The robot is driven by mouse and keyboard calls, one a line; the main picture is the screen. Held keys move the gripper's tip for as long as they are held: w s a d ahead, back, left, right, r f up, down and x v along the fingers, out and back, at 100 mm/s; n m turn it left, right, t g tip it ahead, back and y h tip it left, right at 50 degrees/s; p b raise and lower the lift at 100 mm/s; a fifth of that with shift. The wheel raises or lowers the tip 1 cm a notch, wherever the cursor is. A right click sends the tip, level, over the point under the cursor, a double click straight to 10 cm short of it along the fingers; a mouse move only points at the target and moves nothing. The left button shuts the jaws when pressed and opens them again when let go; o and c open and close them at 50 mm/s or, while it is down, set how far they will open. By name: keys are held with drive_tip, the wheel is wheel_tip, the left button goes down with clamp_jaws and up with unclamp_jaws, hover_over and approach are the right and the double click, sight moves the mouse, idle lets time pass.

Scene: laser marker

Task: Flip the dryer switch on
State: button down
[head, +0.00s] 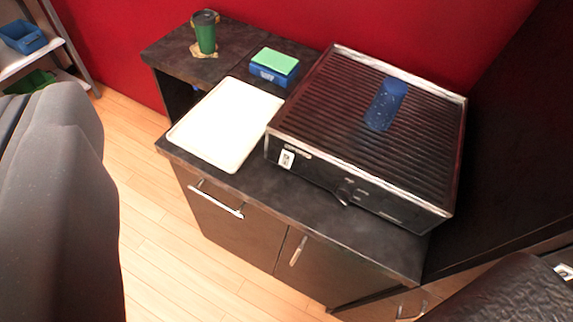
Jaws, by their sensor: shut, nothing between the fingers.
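The dryer (350,188) appears to be the dark box with a ribbed top and metal rim on the right of the counter. A small white switch plate (286,159) with a dark middle is at the left end of its front face. It is too small to tell which way the switch is set. Small dark controls (345,192) sit near the middle of the same face. A blue speckled cup (386,104) is on the ribbed top. My gripper is not in view.
A white tray (222,125) lies on the dark counter (310,205) left of the dryer. Behind it are a blue box with a green top (275,66) and a green tumbler (205,33). A large dark grey shape fills the left edge. Wooden floor shows before the cabinets.

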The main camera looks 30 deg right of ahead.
sight(286, 160)
drive_tip(key=w+d+f+n+g+p, duration=0.2)
drive_tip(key=w+d+f+g, duration=0.1)
drive_tip(key=f, duration=0.8)
drive_tip(key=w+d+f+n+g+h+p, duration=0.1)
drive_tip(key=w+d+f, duration=0.4)
drive_tip(key=f, duration=0.6)
drive_tip(key=w+d+f+n+g+p, duration=0.3)
drive_tip(key=d+f, duration=0.4)
drive_tip(key=f, duration=0.5)
drive_tip(key=shift+w+d+n+g+h+p, duration=0.35)
drive_tip(key=shift+w+g+p, duration=0.2)
drive_tip(key=shift+w+g, duration=0.4)
drive_tip(key=shift+w, duration=0.25)
drive_tip(key=x, duration=0.9)
drive_tip(key=shift+w+f, duration=0.25)
drive_tip(key=shift+w, duration=0.05)
drive_tip(key=shift+w+d+f, duration=0.25)
drive_tip(key=shift+w+d, duration=0.55)
drive_tip(key=shift+d, duration=0.15)
drive_tip(key=shift+w+d+f, duration=0.15)
drive_tip(key=shift+w+d, duration=0.3)
drive_tip(key=shift+d, duration=0.2)
